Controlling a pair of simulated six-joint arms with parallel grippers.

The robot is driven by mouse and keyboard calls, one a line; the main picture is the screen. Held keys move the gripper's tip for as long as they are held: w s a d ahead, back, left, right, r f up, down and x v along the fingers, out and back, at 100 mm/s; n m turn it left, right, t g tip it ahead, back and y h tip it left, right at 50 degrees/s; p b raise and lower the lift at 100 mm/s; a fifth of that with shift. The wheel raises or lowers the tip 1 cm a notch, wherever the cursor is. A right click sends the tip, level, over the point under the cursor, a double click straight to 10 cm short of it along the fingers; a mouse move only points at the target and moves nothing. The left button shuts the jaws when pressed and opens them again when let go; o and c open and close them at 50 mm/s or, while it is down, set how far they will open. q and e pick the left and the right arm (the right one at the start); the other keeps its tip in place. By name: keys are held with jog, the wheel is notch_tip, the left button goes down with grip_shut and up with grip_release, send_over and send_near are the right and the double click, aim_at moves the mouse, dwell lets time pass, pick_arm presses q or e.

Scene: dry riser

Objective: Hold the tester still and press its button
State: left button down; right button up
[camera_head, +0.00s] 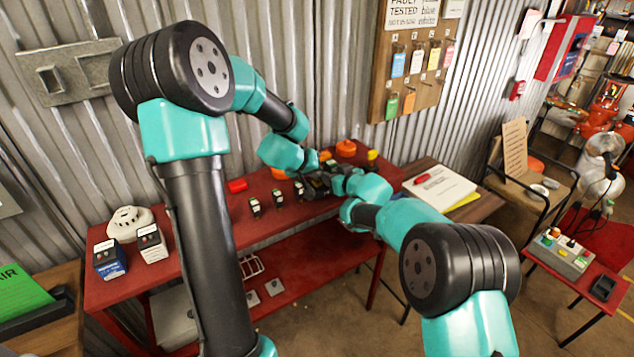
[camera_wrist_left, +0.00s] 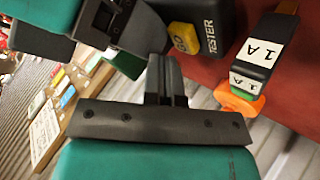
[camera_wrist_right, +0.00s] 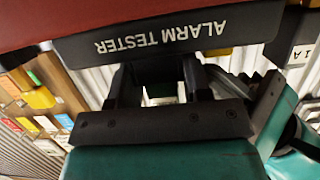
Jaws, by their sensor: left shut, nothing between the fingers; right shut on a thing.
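The tester is a black box lettered ALARM TESTER, close up in the right wrist view (camera_wrist_right: 235,28). My right gripper (camera_wrist_right: 160,72) is shut on it, one finger at each side of the grip. In the left wrist view the tester (camera_wrist_left: 208,28) shows its yellow GO button (camera_wrist_left: 184,38). My left gripper (camera_wrist_left: 164,66) is shut and empty, its tips just below and left of the button in that view; I cannot tell whether they touch it. In the head view both grippers meet over the red bench (camera_head: 235,228), and the tester is mostly hidden between them.
A black block marked 1 A (camera_wrist_left: 262,48) stands beside the tester, with an orange part (camera_wrist_left: 238,103) near it. Several small black blocks (camera_head: 278,197) line the bench. A white detector (camera_head: 130,222) sits at its left end. A tag board (camera_head: 412,60) hangs behind.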

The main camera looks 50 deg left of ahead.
aim_at(317, 183)
pick_arm(q)
jog(key=shift+s+d+f, duration=0.1)
jog(key=shift+d+f, duration=0.05)
jog(key=shift+f, duration=0.6)
pick_arm(e)
jog(key=shift+s+a+r, duration=0.1)
jog(key=shift+s, duration=0.05)
pick_arm(q)
jog(key=shift+f, duration=0.45)
pick_arm(e)
jog(key=shift+s+r, duration=0.1)
jog(key=shift+r, duration=0.15)
dwell(0.5)
pick_arm(q)
jog(key=shift+d+r, duration=0.1)
jog(key=shift+r, duration=0.05)
